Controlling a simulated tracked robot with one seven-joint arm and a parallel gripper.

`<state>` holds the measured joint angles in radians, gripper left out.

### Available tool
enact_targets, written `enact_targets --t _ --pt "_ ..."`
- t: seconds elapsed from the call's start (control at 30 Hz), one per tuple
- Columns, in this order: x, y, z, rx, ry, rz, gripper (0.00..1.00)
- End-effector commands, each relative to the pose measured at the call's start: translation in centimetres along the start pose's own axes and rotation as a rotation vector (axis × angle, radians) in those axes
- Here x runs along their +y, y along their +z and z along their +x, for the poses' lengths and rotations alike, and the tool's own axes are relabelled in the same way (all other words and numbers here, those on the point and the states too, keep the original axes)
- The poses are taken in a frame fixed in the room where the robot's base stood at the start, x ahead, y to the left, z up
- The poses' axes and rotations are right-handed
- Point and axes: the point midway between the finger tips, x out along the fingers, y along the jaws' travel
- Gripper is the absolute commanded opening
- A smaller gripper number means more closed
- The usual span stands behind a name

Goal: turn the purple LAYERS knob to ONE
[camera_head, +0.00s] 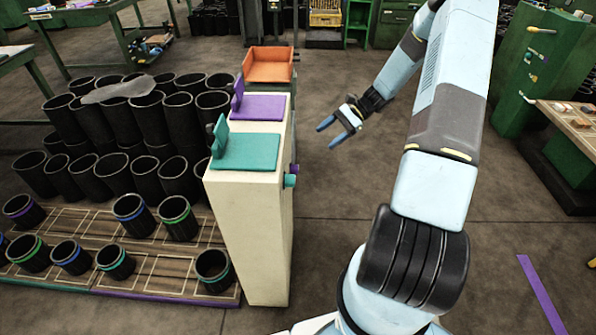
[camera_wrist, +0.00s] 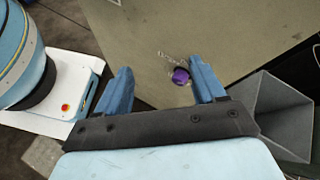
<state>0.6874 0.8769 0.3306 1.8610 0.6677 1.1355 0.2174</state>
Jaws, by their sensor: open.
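The purple knob (camera_wrist: 180,76) sits on the flat face of the cream cabinet (camera_wrist: 230,35) in the wrist view, with small marks beside it that are too small to read. In the head view only a bit of purple (camera_head: 295,168) shows at the cabinet's right side, behind a teal knob (camera_head: 290,181). My gripper (camera_head: 326,136) is open and empty, to the right of the cabinet and apart from it. In the wrist view my gripper's blue fingers (camera_wrist: 159,64) are spread, and the purple knob appears between them, nearer the right finger, not touched. Its setting cannot be told.
Black sleeves stand stacked at left, several on a wooden rack (camera_head: 160,265). A grey open bin (camera_wrist: 280,110) shows at right in the wrist view. Floor right of the cabinet is clear.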

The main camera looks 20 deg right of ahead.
Motion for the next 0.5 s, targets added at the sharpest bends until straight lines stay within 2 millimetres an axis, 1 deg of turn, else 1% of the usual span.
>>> enact_targets --t 0.03,0.1,0.5 --pt "0.3 -1.5 0.5 -0.032 -0.030 0.032 0.69" --pt "0.7 -3.3 1.0 -0.073 -0.071 0.072 0.69" --pt "3.3 -12.9 4.7 -0.310 -0.324 0.297 0.69"
